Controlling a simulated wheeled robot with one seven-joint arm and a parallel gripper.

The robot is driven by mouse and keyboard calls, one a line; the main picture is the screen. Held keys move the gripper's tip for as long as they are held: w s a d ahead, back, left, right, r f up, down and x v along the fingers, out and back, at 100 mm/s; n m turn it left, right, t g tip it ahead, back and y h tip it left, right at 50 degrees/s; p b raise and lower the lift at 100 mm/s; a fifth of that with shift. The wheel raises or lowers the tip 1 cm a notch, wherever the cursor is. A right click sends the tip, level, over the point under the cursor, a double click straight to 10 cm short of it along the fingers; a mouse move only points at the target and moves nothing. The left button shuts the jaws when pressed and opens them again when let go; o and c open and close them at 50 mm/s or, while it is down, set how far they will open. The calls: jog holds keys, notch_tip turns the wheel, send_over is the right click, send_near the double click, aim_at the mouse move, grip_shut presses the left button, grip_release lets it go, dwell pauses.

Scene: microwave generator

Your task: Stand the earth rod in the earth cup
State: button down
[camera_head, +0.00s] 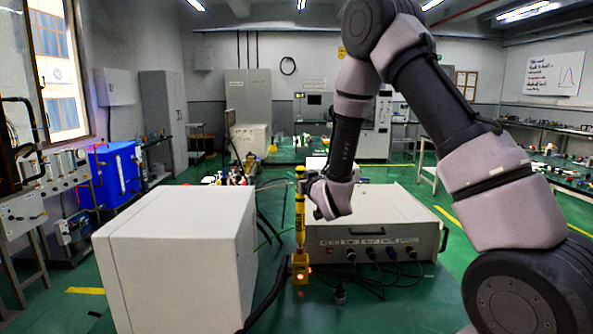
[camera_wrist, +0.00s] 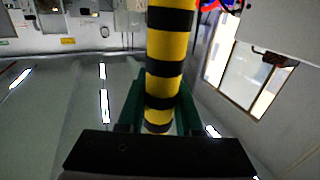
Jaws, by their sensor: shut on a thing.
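The earth rod (camera_head: 300,218) is yellow with black bands and stands about upright in the head view. My gripper (camera_head: 305,184) is shut on its upper part. In the wrist view the rod (camera_wrist: 167,47) runs between the two green fingers of my gripper (camera_wrist: 161,100). The earth cup (camera_head: 300,262) looks to be the small yellow block with a glowing red light, low in the middle of the head view. The rod's lower end meets the block's top in the picture. I cannot tell whether it is inside the cup or just above or before it.
A large white box (camera_head: 180,250) stands close on the left of the rod. A wide grey-white cabinet (camera_head: 370,218) with front plugs and black cables (camera_head: 375,278) stands just behind and to the right. Green floor shows around them.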

jog(key=shift+f, duration=4.55)
jog(key=c, duration=0.5)
grip_release()
jog(key=shift+s, duration=0.1)
send_near(297, 203)
jog(key=w, duration=0.1)
jog(key=w+f, duration=0.1)
jog(key=w, duration=0.1)
jog(key=shift+d+f, duration=0.1)
jog(key=shift+f, duration=0.05)
